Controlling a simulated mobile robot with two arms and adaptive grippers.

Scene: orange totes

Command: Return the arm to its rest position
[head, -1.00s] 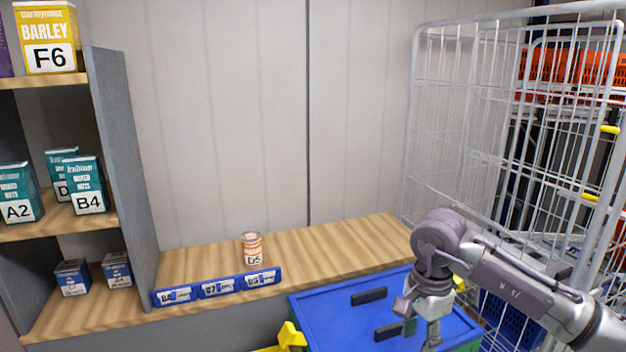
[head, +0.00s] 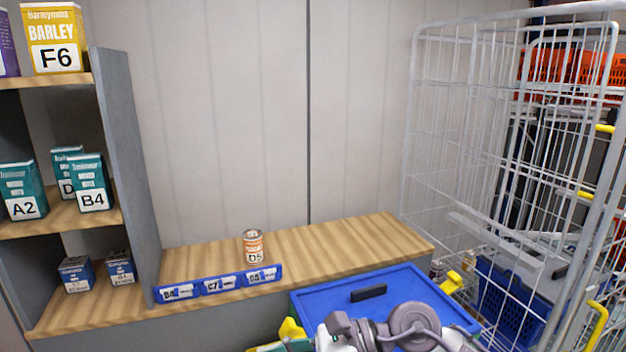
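My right arm comes in at the bottom edge, low over the blue lid (head: 400,285). My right gripper (head: 338,330) is partly cut off by the bottom edge; its fingertips do not show clearly, so I cannot tell whether it is open or shut. No object shows in it. My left gripper is not in view.
A can marked D5 (head: 253,246) stands on the wooden shelf (head: 330,243). Boxes stand in the shelf unit (head: 128,160) at left, among them a yellow barley box (head: 54,38). A wire cage (head: 450,120) stands at right. The shelf right of the can is clear.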

